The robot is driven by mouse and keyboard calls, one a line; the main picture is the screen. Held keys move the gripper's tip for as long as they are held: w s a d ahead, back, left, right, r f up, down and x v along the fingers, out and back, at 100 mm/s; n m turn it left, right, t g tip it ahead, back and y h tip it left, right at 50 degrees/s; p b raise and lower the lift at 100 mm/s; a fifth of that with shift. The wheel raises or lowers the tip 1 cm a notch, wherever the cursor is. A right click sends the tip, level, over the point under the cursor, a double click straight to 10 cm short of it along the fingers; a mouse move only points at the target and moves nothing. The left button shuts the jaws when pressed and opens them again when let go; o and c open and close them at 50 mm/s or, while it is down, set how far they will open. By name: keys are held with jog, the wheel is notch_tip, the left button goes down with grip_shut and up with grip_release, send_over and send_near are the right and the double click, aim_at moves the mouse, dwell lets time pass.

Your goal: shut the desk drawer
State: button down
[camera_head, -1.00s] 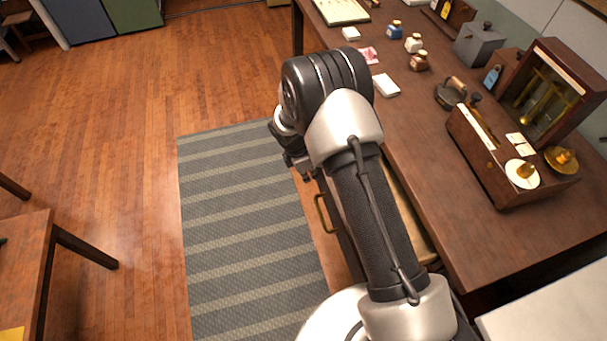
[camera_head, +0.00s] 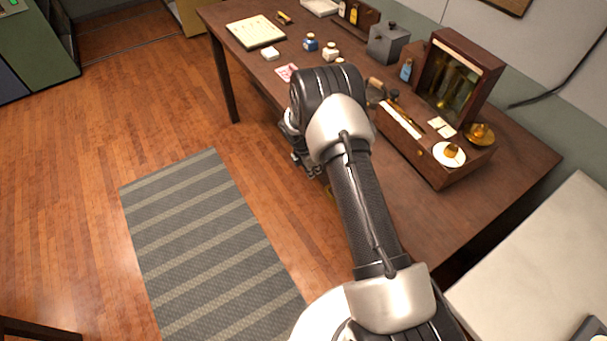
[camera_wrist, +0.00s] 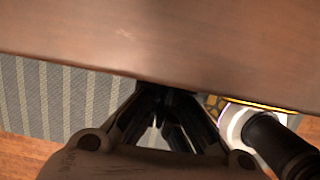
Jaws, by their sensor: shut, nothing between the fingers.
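The wooden desk (camera_head: 470,215) runs from upper left to lower right in the head view. My arm covers most of its near front side, where the desk drawer is. A small brass-coloured bit, apparently the drawer handle (camera_head: 330,192), shows just left of my arm; I cannot tell how far the drawer stands out. My gripper (camera_head: 308,168) is low at the desk's front side, partly hidden by my wrist. In the wrist view my gripper (camera_wrist: 165,95) is shut and empty, its tips at the lower edge of a brown wooden panel (camera_wrist: 160,40). I cannot tell whether they touch.
On the desk are a wooden balance box (camera_head: 440,165), a grey box (camera_head: 388,43), ink bottles (camera_head: 311,42) and a ledger (camera_head: 255,32). A striped rug (camera_head: 205,245) lies on open floor to the left. A pale counter (camera_head: 535,265) stands at lower right.

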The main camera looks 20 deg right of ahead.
jog(key=shift+d, duration=0.25)
dwell(0.3)
jog(key=s+a+r+p, duration=0.1)
jog(key=a+r+p, duration=0.2)
jog(key=a+r, duration=0.3)
jog(key=v, duration=0.3)
jog(key=shift+s+r, duration=0.25)
jog(key=shift+r, duration=0.15)
jog(key=shift+d, duration=0.1)
